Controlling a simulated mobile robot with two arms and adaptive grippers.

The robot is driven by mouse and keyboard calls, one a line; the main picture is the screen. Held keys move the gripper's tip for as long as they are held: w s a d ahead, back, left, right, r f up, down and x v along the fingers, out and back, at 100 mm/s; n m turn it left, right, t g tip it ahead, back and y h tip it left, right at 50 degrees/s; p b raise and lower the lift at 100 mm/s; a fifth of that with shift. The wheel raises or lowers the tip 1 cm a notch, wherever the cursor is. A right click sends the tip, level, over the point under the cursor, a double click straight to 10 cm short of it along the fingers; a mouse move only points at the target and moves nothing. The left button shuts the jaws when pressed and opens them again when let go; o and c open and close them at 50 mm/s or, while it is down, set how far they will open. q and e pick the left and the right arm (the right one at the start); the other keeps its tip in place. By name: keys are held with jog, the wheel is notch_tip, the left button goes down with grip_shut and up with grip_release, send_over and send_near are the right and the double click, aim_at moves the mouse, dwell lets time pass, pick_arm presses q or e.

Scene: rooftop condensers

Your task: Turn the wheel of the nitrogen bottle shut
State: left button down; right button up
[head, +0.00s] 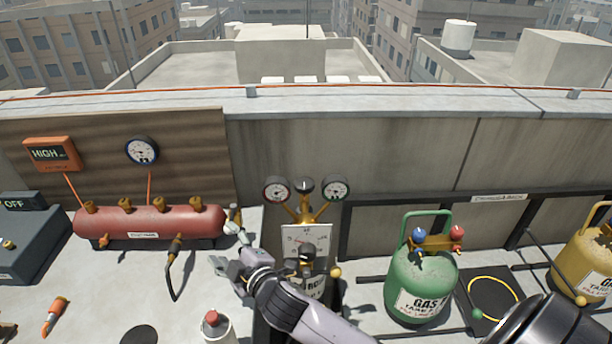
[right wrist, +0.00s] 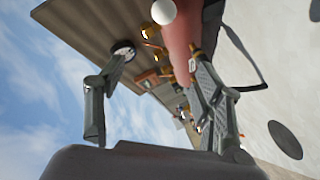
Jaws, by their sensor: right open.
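The nitrogen bottle (head: 315,285) stands upright at the centre of the head view, partly hidden by my right arm. Its regulator has two round gauges (head: 277,191) and a dark knob between them, above brass fittings. A white card with a scale (head: 305,236) hangs below them. A dark knob-like part (head: 306,256) at the card's lower edge may be the wheel; I cannot tell its turned position. My right gripper (head: 225,246) is open and empty, left of the bottle and apart from it. Its spread fingers show in the right wrist view (right wrist: 157,62); no bottle shows between them. My left gripper is out of view.
A red manifold (head: 150,222) with brass valves and a hose stands left, below a gauge (head: 141,150) and a HIGH display (head: 50,154). A green gas bottle (head: 420,282) stands right, a yellow one (head: 585,262) beyond. A white pot (head: 217,328) stands in front. A parapet (head: 400,150) closes the back.

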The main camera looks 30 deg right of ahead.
jog(key=w+a+r+n+t+y, duration=0.1)
jog(key=w+a+r+n+y, duration=0.2)
jog(key=a+r+n+y, duration=0.35)
jog(key=w+a+r+n+y, duration=0.3)
jog(key=a+r+n+y, duration=0.15)
jog(key=r+n, duration=0.4)
notch_tip(320, 180, up, 8)
jog(key=n+g+h, duration=1.3)
jog(key=n+g, duration=0.4)
jog(key=n, duration=0.7)
send_over(306, 182)
notch_tip(306, 182, down, 17)
jog(key=p, duration=0.4)
jog(key=shift+r, duration=0.1)
